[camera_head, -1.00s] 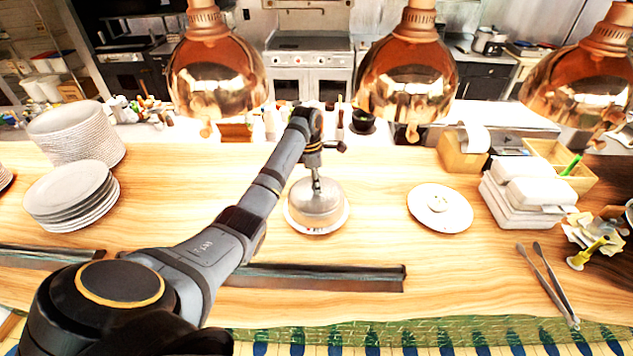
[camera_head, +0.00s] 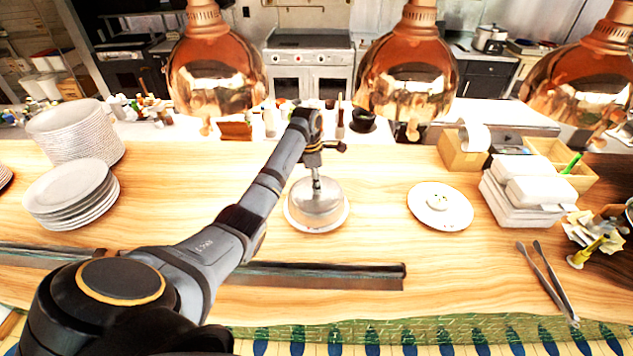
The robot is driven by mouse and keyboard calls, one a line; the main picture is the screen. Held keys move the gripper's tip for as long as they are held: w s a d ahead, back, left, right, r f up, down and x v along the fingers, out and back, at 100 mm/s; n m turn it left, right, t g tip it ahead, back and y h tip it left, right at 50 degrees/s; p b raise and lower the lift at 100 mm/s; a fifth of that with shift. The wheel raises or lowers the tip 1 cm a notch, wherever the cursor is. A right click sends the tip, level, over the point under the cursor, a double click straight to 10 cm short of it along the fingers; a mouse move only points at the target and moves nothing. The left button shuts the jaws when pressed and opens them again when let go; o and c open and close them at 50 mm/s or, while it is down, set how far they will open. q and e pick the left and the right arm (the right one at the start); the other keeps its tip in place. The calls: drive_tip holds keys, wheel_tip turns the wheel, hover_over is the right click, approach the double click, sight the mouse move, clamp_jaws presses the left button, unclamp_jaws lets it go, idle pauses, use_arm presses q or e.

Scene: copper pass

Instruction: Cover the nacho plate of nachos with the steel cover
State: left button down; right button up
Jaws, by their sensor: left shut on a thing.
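The steel cover (camera_head: 317,206) is a round, shiny dome in the middle of the wooden counter. It sits over a white plate (camera_head: 292,222), whose rim shows around it. Any nachos under the cover are hidden. My left gripper (camera_head: 316,178) points down from above and is shut on the cover's knob. My right gripper is not in view.
Another white plate (camera_head: 440,206) with small pale items stands to the right. Plate stacks (camera_head: 68,190) stand at the left, white boxes (camera_head: 525,192) and tongs (camera_head: 548,283) at the right. Copper lamps (camera_head: 407,80) hang above. A dark strip (camera_head: 330,277) lies in front.

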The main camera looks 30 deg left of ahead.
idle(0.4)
use_arm(q)
drive_tip(key=shift+c, duration=2.1)
unclamp_jaws()
drive_tip(key=shift+f, duration=0.1)
drive_tip(key=shift+r, duration=2.55)
drive_tip(key=shift+f, duration=0.1)
